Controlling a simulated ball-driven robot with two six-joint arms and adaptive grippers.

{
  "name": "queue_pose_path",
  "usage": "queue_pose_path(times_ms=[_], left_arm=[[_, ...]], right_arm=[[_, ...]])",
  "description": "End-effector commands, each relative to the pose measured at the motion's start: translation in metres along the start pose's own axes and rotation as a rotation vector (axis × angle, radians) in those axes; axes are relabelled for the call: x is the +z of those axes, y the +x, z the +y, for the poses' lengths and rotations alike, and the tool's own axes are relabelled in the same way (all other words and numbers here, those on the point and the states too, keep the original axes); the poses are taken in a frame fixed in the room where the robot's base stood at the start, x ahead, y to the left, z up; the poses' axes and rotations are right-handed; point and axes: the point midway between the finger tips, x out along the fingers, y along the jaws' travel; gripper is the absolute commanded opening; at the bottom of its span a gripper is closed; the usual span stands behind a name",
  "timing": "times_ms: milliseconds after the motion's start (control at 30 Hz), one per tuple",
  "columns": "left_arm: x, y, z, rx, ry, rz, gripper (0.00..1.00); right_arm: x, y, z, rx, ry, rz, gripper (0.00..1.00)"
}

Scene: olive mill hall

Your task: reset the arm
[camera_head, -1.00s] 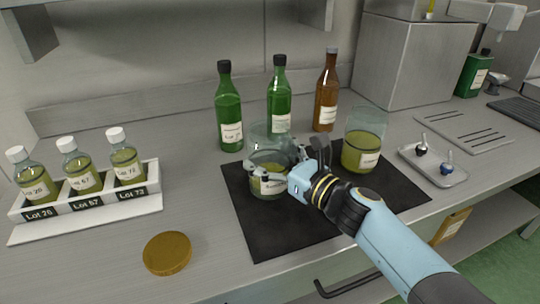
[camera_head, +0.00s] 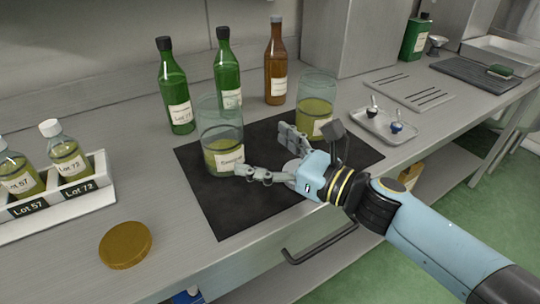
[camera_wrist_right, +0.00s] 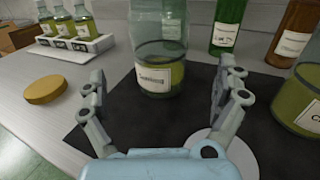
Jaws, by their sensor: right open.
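My right gripper (camera_head: 266,154) is open over the black mat (camera_head: 210,198), its fingers spread and empty. A glass jar with green-yellow liquid and a white label (camera_head: 222,146) stands upright on the mat, just beyond the fingertips. In the right wrist view the jar (camera_wrist_right: 160,75) shows ahead between the two spread fingers (camera_wrist_right: 160,95), apart from them. A second jar with similar liquid (camera_head: 315,118) stands on the mat behind the gripper. A pale round disc (camera_wrist_right: 222,150) lies on the mat below the gripper. My left gripper does not show.
Two green bottles (camera_head: 178,95) (camera_head: 229,75) and a brown bottle (camera_head: 275,68) stand behind the mat. A rack (camera_head: 95,190) with lot bottles is at left, a gold lid (camera_head: 125,245) before it. A small tray (camera_head: 385,128) is at right.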

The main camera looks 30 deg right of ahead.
Motion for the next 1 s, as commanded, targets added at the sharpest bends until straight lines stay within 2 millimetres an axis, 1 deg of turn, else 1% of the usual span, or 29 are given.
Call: queue_pose_path(times_ms=[67,167,600,667,700,767,867,900,933,967,1000], left_arm=[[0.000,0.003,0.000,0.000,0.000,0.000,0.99],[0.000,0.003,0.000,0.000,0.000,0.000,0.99],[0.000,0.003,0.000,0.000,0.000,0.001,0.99],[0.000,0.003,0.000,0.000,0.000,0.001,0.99],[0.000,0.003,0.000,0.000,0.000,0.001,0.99],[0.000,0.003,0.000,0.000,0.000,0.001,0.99],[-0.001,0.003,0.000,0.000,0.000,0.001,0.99],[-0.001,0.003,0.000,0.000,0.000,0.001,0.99],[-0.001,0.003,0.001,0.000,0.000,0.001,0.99],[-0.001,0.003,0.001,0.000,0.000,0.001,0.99],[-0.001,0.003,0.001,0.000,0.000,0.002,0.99]], right_arm=[[-0.001,-0.007,0.000,0.001,0.000,0.001,1.00],[0.001,-0.011,0.000,0.001,-0.001,-0.001,1.00],[0.001,-0.011,0.000,0.001,0.000,-0.001,1.00],[0.002,-0.011,0.002,0.008,-0.014,-0.002,1.00],[0.003,-0.011,0.006,0.022,-0.044,-0.002,1.00],[0.008,-0.013,0.018,0.065,-0.138,-0.004,1.00],[0.016,-0.020,0.055,0.204,-0.436,-0.007,1.00],[0.016,-0.026,0.073,0.280,-0.597,-0.007,1.00],[0.015,-0.031,0.087,0.344,-0.728,-0.007,1.00],[0.013,-0.038,0.099,0.409,-0.863,-0.004,1.00],[0.007,-0.048,0.114,0.501,-1.044,0.004,1.00]])
